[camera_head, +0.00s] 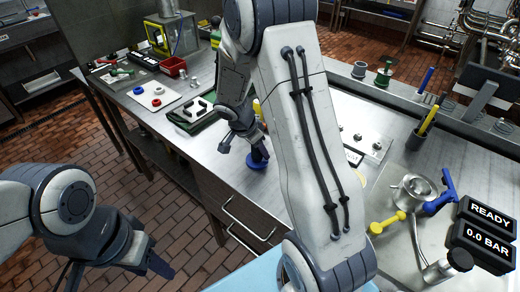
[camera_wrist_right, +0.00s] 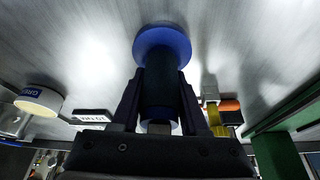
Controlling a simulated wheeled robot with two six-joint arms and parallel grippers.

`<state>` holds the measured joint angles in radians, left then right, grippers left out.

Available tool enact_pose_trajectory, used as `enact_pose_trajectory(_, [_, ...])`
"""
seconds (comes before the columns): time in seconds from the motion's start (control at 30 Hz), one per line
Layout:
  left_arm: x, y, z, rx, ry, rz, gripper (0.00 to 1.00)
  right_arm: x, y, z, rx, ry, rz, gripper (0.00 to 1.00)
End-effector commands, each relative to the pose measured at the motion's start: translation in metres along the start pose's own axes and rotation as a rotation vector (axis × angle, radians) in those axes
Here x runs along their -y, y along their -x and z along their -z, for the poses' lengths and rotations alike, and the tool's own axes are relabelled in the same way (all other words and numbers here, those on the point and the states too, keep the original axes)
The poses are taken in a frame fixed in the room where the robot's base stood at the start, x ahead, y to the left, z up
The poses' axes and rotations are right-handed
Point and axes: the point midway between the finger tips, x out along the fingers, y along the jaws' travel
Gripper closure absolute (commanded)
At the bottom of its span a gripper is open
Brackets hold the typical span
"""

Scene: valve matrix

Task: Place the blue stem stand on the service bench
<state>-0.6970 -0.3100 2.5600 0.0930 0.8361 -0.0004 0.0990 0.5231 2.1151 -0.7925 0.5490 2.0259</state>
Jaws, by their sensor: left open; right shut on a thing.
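The blue stem stand (camera_head: 257,161) shows as a blue round base below my right gripper (camera_head: 246,147), over the front part of the steel service bench (camera_head: 207,150). In the right wrist view, the stand's blue disc (camera_wrist_right: 162,42) lies just beyond the fingertips of my right gripper (camera_wrist_right: 160,84). The fingers are shut on the stand's dark middle part. The base is close to the bench top; I cannot tell whether it touches. My left gripper (camera_head: 150,264) is open and empty, low at the left, over the brick floor and away from the bench.
A green-edged tray (camera_head: 196,113) lies left of my right gripper. Behind are red and blue rings (camera_head: 148,95) on a white plate and a red bin (camera_head: 173,67). A yellow-handled part (camera_head: 387,222) and a blue-handled valve (camera_head: 440,196) are at right. My right arm hides the bench's middle.

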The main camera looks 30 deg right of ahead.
Motion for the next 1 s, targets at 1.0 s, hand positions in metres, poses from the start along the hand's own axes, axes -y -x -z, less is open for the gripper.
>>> enact_pose_trajectory(1.0, [0.000,0.001,0.000,0.000,0.000,0.000,0.50,0.001,0.098,0.001,0.000,0.000,0.006,0.26])
